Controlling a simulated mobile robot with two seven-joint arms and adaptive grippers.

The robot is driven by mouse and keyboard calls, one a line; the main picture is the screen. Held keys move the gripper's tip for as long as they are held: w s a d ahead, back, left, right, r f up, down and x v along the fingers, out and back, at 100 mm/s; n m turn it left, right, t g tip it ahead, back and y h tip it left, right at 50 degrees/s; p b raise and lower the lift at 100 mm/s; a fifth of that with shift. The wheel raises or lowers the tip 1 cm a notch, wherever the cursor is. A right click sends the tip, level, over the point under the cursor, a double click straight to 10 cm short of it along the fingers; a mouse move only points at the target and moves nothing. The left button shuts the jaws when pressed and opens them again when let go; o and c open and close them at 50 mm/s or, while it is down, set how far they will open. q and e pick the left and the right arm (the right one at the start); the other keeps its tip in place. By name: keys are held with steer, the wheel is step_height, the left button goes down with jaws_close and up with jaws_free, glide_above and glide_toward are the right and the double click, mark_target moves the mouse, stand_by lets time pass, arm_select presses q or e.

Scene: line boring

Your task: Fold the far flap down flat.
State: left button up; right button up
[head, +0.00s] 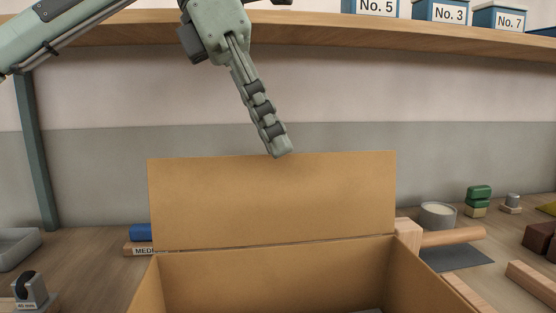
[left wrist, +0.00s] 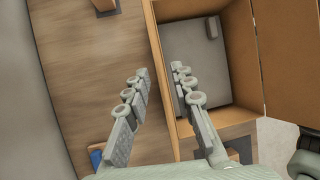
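The open cardboard box (head: 280,272) stands on the bench. Its far flap (head: 270,200) stands upright from the back wall. My left gripper (head: 280,151) hangs above the flap, its fingertips at about the flap's top edge, right of the middle. In the left wrist view its two fingers (left wrist: 164,82) are spread apart, with the flap's thin edge (left wrist: 155,55) running between them. No grip on the flap shows. My right gripper is not in view.
A shelf (head: 330,35) with labelled bins (head: 440,11) runs above at the back. A grey tray (head: 16,246) and a small holder (head: 29,290) lie left of the box. A wooden roll (head: 452,237), a round tin (head: 437,215) and blocks lie on the right.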

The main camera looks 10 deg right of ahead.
mark_target(292, 186)
arm_select(q)
steer(key=shift+s+a+f, duration=0.1)
steer(key=shift+a+f, duration=0.1)
steer(key=shift+f, duration=0.25)
steer(key=x, duration=0.7)
steer(key=shift+f, duration=0.2)
jaws_close()
